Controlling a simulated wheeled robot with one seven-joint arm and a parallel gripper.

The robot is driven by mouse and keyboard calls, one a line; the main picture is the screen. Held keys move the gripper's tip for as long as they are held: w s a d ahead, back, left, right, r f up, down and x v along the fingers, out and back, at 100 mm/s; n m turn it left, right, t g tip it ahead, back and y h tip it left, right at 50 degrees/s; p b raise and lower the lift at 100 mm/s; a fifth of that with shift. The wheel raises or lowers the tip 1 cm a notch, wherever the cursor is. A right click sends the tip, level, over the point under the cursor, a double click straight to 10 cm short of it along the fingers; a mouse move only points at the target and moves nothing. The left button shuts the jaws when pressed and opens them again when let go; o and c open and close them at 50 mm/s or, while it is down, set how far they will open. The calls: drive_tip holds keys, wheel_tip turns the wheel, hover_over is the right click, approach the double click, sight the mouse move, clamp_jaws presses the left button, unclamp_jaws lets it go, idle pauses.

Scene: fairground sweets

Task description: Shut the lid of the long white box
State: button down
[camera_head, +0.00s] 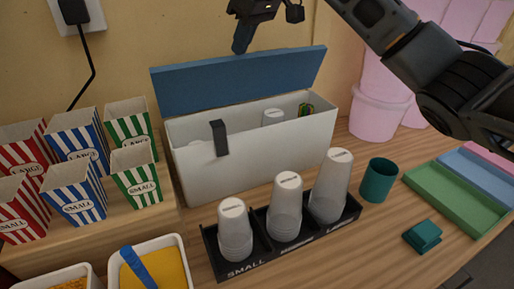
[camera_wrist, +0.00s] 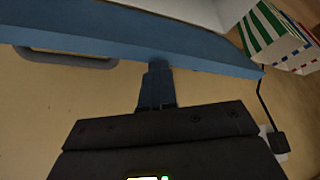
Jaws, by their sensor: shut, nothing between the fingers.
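The long white box (camera_head: 235,170) stands on the wooden counter against the wall. Its blue lid (camera_head: 240,82) is open, standing up along the back edge and leaning a little backward. A dark latch (camera_head: 219,138) is on the box's front wall. A white cup and a green coiled thing show inside the box. My gripper (camera_head: 241,40) is shut and empty, just above and behind the lid's top edge, pointing down. In the wrist view the lid (camera_wrist: 130,45) crosses the top, with my gripper's fingertips (camera_wrist: 157,70) close to it; I cannot tell whether they touch.
A black rack (camera_head: 263,256) with stacks of white cups stands in front of the box. Striped cartons (camera_head: 70,140) stand at left. A teal cup (camera_head: 378,180), pink tubs (camera_head: 377,112) and coloured trays (camera_head: 455,197) are at right. A black cord (camera_head: 89,60) hangs on the wall.

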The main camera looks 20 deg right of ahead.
drive_tip(key=shift+s+f+b, duration=0.2)
drive_tip(key=shift+s+f, duration=0.6)
drive_tip(key=shift+f, duration=0.2)
drive_tip(key=shift+s+f+b, duration=0.15)
drive_tip(key=shift+s+f, duration=0.65)
drive_tip(key=shift+f, duration=0.2)
wheel_tip(320, 180, up, 8)
drive_tip(key=f+p, duration=0.1)
drive_tip(key=p, duration=0.1)
hover_over(248, 64)
drive_tip(key=s+a, duration=0.1)
drive_tip(key=s, duration=0.1)
drive_tip(key=shift+s+a+r, duration=0.1)
drive_tip(key=shift+s+r, duration=0.1)
drive_tip(key=shift+r, duration=0.05)
